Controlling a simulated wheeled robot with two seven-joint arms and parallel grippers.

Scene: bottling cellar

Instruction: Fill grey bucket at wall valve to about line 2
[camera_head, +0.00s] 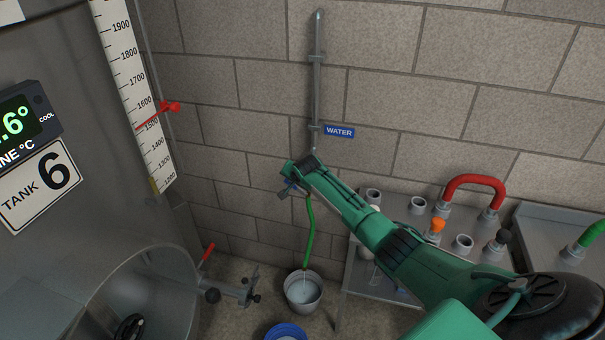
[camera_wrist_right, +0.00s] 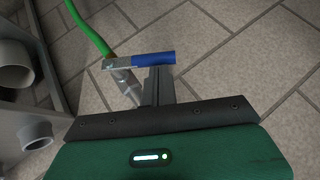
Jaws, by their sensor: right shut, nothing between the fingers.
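The grey bucket (camera_head: 303,302) stands on the floor by the wall. The green hose (camera_head: 309,230) hangs from the wall valve down to it. A thin pale stream seems to fall from the hose end into the bucket, where water shows. I cannot read any level lines. My right gripper (camera_head: 291,184) is shut at the valve, with nothing between its fingers. In the right wrist view the shut fingers (camera_wrist_right: 157,82) are right at the valve's blue lever (camera_wrist_right: 153,60); I cannot tell whether they touch. The lever lies across the valve body (camera_wrist_right: 125,82). My left gripper is not in view.
A blue bucket (camera_head: 286,331) stands in front of the grey one. A metal table (camera_head: 378,284) with fittings and a red hose bend (camera_head: 474,180) is at right. Tank 6 (camera_head: 60,110) with its open hatch (camera_head: 140,290) fills the left. A water sign (camera_head: 339,131) marks the pipe.

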